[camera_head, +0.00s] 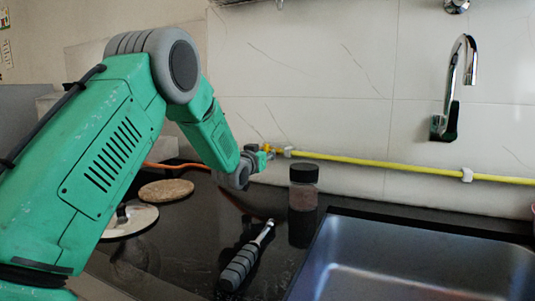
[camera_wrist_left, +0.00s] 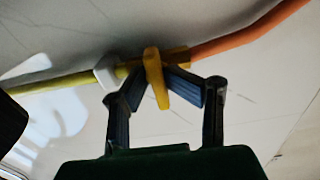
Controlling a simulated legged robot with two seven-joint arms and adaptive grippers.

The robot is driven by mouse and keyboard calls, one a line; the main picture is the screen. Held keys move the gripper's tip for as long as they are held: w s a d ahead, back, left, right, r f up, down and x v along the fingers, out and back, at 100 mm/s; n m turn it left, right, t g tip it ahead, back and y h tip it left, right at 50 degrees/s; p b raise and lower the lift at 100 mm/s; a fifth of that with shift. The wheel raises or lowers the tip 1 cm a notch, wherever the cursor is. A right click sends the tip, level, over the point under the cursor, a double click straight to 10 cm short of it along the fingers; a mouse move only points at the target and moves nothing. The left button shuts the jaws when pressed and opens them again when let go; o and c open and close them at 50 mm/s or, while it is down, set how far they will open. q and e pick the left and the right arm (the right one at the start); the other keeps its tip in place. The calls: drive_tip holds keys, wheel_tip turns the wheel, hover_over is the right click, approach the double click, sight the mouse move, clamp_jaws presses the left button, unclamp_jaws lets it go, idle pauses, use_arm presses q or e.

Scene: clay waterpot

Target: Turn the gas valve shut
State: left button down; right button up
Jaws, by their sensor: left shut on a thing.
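The yellow gas valve handle (camera_wrist_left: 156,82) shows in the left wrist view, crossing the pipe line at a steep angle. My left gripper (camera_wrist_left: 154,76) is shut on it, with one dark blue finger on each side. In the head view my left gripper (camera_head: 263,158) is at the wall, at the left end of the yellow gas pipe (camera_head: 380,161). There the gripper partly hides the valve. An orange hose (camera_wrist_left: 240,38) leads away from the valve; it also shows in the head view (camera_head: 160,166) behind my arm. My right gripper is not in view.
A dark-lidded jar (camera_head: 303,190) stands on the black counter just right of my gripper. A grey-handled tool (camera_head: 243,262) lies in front. A sink (camera_head: 420,262) and faucet (camera_head: 459,85) are at right. A round cork mat (camera_head: 166,190) and a pale lid (camera_head: 132,219) lie at left.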

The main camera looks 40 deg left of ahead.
use_arm(q)
drive_tip(key=shift+w+d+r, duration=0.1)
drive_tip(key=shift+w+d, duration=0.05)
drive_tip(key=shift+d, duration=0.15)
drive_tip(key=c, duration=1.6)
unclamp_jaws()
drive_tip(key=shift+d, duration=0.1)
drive_tip(key=v, duration=1.2)
drive_tip(key=shift+a, duration=0.2)
drive_tip(key=shift+r, duration=0.1)
